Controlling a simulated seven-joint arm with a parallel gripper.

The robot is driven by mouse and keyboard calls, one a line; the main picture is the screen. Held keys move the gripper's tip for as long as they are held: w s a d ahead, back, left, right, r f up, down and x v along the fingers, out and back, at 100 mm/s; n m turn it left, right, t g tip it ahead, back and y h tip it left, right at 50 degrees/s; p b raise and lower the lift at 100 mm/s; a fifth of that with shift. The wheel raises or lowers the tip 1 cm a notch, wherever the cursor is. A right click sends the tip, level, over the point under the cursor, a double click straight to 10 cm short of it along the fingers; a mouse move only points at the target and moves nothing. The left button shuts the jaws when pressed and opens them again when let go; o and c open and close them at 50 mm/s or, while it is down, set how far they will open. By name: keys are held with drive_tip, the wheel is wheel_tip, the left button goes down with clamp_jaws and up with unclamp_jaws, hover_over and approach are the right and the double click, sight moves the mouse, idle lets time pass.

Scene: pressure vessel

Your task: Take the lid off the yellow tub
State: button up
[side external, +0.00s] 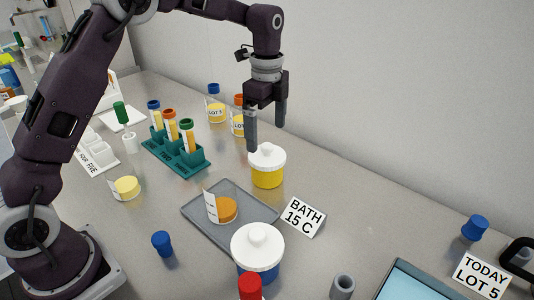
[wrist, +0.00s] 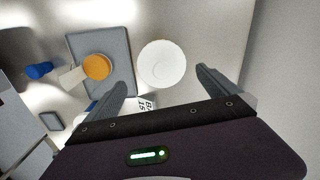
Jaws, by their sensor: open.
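The yellow tub (side external: 267,179) stands upright on the grey bench, right of centre in the side view. Its white lid (side external: 268,160), with a raised knob, sits on top of it. In the wrist view the lid (wrist: 161,63) is a round white disc ahead of the jaws, and it hides the tub. My gripper (side external: 266,138) is open and empty, pointing down just above and slightly behind the lid. In the wrist view, the fingers of my gripper (wrist: 160,79) are spread to either side of the lid's near edge. I cannot tell whether a finger touches it.
A grey tray (side external: 191,213) with an orange-filled dish lies left of the tub. A BATH 15 C card (side external: 303,217) is in front. A blue tub with a white lid (side external: 257,245) stands nearer. Specimen jars (side external: 237,122) stand behind.

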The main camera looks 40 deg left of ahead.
sight(268, 146)
wheel_tip(268, 146, down, 6)
drive_tip(key=shift+w, duration=0.15)
drive_tip(key=c, duration=1.1)
wheel_tip(268, 146, up, 10)
drive_tip(key=shift+f, duration=0.2)
drive_tip(key=shift+d+r, duration=0.1)
drive_tip(key=shift+r, duration=0.15)
drive_tip(key=s+d+f, duration=0.2)
drive_tip(key=d, duration=0.8)
drive_tip(key=s+d+f+n, duration=0.1)
drive_tip(key=s+d+f, duration=0.1)
drive_tip(key=d, duration=0.7)
drive_tip(key=s+d+f, duration=0.2)
drive_tip(key=d, duration=0.8)
wheel_tip(268, 146, down, 10)
drive_tip(key=shift+d+f, duration=0.15)
drive_tip(key=shift+f, duration=0.05)
